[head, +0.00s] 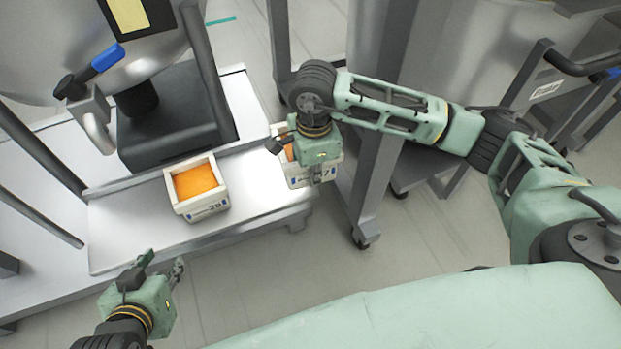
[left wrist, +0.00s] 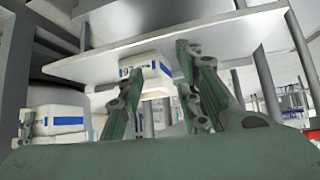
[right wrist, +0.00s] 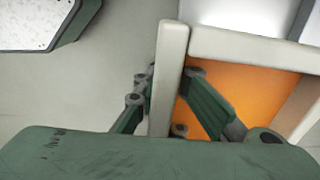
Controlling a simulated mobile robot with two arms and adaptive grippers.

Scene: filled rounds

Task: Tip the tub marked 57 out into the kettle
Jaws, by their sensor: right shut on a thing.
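A white tub with orange contents (head: 298,181) is at the right end of the bench. Its mark is mostly hidden by my gripper; a 7 shows at the end. My right gripper (head: 316,172) is shut on its wall. In the right wrist view the fingers (right wrist: 172,105) straddle the pale wall, with orange contents (right wrist: 255,90) inside. My left gripper (head: 160,268) is open and empty in front of the bench; its fingers (left wrist: 160,75) stand apart in the left wrist view. Large steel vessels stand at upper left (head: 40,60) and upper right (head: 470,55); I cannot tell which is the kettle.
A blue-handled valve (head: 105,60) juts from the left vessel above a dark block (head: 170,115). Grey frame posts (head: 370,185) stand close right of the held tub.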

